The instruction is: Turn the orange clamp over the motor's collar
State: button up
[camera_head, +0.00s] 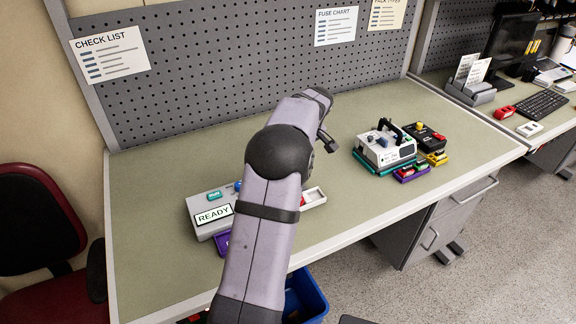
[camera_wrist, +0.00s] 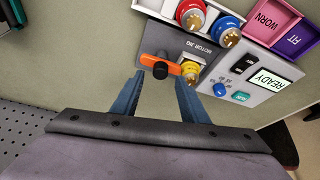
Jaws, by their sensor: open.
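In the wrist view the orange clamp (camera_wrist: 148,61) is a short bar with a black knob (camera_wrist: 160,70), on a dark plate (camera_wrist: 170,40) marked MOTOR JIG. Its right end reaches the edge of the motor (camera_wrist: 191,72), which has a yellow ring and brass-coloured top. I cannot tell whether the clamp lies over the collar. My gripper (camera_wrist: 160,82) is open, its two blue fingers either side of the space just below the black knob, holding nothing. In the head view my arm hides the clamp, the motor and the fingers.
A grey READY box (camera_wrist: 240,82) with a blue knob and teal button adjoins the jig. A white tray (camera_wrist: 165,12) holds red- and blue-ringed motors, beside WORN and FIT bins (camera_wrist: 297,38). In the head view a white device (camera_head: 386,150) stands right; the bench (camera_head: 150,250) is clear at left.

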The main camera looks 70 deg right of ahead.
jog(key=v, duration=0.4)
jog(key=shift+s+r+b, duration=0.1)
jog(key=shift+r+b, duration=0.05)
jog(key=shift+b, duration=0.25)
